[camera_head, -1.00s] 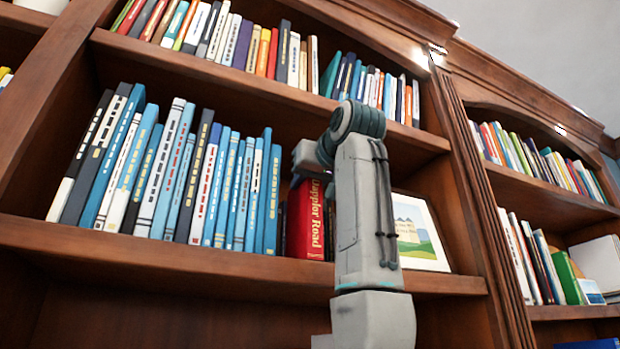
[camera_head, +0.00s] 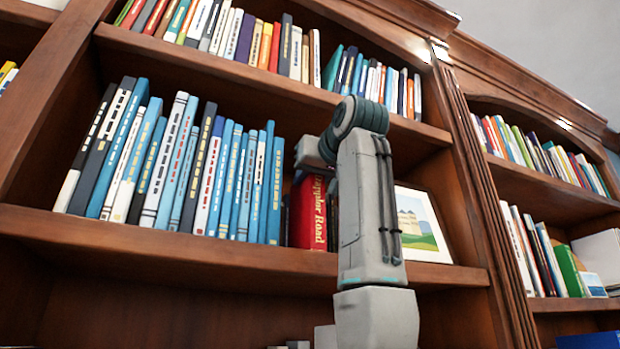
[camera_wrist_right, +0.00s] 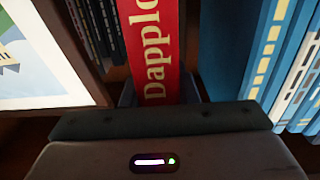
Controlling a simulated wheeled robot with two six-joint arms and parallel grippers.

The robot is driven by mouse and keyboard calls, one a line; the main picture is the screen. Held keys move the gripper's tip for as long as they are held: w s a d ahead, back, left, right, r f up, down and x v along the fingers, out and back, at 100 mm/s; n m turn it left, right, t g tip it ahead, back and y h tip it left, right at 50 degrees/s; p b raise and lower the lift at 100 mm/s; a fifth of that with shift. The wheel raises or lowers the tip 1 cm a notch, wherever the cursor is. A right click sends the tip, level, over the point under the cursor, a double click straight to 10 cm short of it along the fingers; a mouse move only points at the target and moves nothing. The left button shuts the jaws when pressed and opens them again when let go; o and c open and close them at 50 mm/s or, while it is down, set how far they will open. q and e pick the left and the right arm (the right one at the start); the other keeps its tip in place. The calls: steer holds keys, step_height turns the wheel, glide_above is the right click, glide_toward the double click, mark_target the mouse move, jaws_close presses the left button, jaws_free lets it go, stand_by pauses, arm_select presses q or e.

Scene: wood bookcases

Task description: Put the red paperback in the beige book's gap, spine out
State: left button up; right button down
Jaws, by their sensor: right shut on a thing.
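The red paperback (camera_head: 307,212) stands upright on the middle shelf, right of the blue books, its gold-lettered spine facing out. In the right wrist view its spine (camera_wrist_right: 152,45) rises from between my fingers. My right gripper (camera_wrist_right: 158,97) is shut on the lower part of the book. In the head view my wrist and arm hide the fingers and part of the book. Narrow cream spines (camera_head: 294,55) stand on the upper shelf, but I cannot tell which is the beige book. Its gap is not clear to me. My left gripper is not in view.
A row of blue and white books (camera_head: 178,165) fills the middle shelf's left; the nearest blue book (camera_wrist_right: 230,45) is close beside the paperback. A framed picture (camera_head: 420,228) leans at the right. Upper-shelf books (camera_head: 205,28) stand close together. A tall upright (camera_head: 477,180) separates the bookcases.

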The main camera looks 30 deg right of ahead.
steer(key=c, duration=1)
jaws_free()
steer(key=shift+c, duration=0.2)
steer(key=shift+s, duration=0.15)
steer(key=shift+s+f+b, duration=0.15)
steer(key=shift+s+b, duration=0.1)
steer(key=shift+b, duration=0.1)
steer(key=s+b, duration=0.4)
steer(key=s, duration=0.6)
steer(key=shift+a, duration=0.35)
steer(key=shift+s, duration=0.1)
